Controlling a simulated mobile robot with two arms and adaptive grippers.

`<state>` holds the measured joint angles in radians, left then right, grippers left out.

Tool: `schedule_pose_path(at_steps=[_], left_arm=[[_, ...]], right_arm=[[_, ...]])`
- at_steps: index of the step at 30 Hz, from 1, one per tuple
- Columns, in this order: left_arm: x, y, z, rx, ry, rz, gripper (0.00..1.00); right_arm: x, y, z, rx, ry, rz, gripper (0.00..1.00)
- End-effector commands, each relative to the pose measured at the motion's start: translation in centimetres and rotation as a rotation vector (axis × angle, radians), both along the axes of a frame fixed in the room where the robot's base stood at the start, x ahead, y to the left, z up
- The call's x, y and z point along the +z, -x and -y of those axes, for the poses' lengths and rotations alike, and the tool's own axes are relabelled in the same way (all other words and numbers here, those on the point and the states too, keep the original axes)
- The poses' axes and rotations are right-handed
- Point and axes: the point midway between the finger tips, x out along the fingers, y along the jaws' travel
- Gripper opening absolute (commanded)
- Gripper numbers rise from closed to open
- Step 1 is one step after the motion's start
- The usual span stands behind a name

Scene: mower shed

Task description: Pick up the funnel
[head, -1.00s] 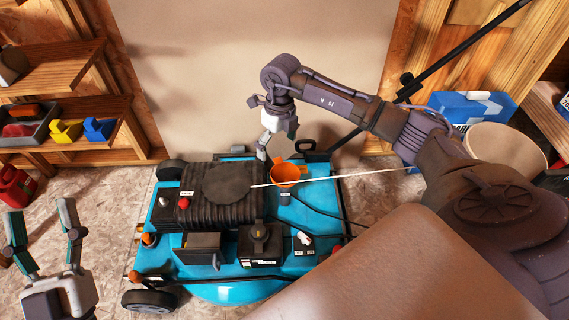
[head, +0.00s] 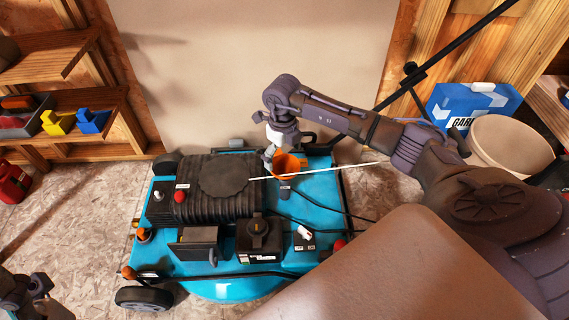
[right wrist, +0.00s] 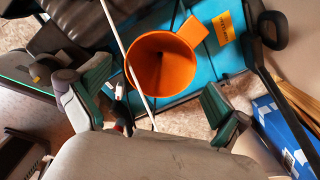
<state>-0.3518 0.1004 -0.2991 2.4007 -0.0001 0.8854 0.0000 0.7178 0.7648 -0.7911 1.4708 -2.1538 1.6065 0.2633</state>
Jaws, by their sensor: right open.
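The orange funnel (head: 287,164) sits at the back right of the blue mower deck (head: 318,190), its wide mouth facing up. It also shows in the right wrist view (right wrist: 162,64), with a flat orange tab at its rim. My right gripper (head: 271,155) is open above and beside the funnel's left rim in the head view. In the right wrist view, its fingers (right wrist: 156,82) are spread, with the funnel beyond and between them; I see no grip on it. My left gripper (head: 25,292) is only partly in view at the bottom left corner, and its jaws are unclear.
A thin white rod or cord (head: 320,171) crosses just in front of the funnel. The black ribbed engine cover (head: 215,190) stands left of it. A black handle bar (head: 440,60) rises at the right, near a blue box (head: 470,103) and a beige bucket (head: 510,145).

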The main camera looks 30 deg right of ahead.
Motion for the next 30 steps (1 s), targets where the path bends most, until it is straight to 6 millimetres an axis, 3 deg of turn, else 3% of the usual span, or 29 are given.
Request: schedule_pose_path(at_steps=[1,7,15,23,30], left_arm=[[-0.7,0.3,-0.1,-0.001,0.005,0.016,0.61],[-2.2,0.3,-0.1,-0.001,0.005,0.016,0.61],[-2.2,0.3,-0.1,-0.001,0.005,0.015,0.61],[-2.2,0.3,0.0,-0.001,0.005,0.014,0.61],[-2.2,0.3,0.0,-0.002,0.005,0.014,0.61]], right_arm=[[-1.2,0.2,0.1,-0.001,0.000,-0.003,1.00],[-4.2,0.3,0.3,0.000,0.000,-0.003,1.00],[-4.4,0.2,0.3,0.000,0.000,0.000,1.00],[-4.4,0.2,0.3,0.000,0.000,-0.001,0.59],[-4.4,0.3,0.3,0.000,0.000,-0.001,0.59]])
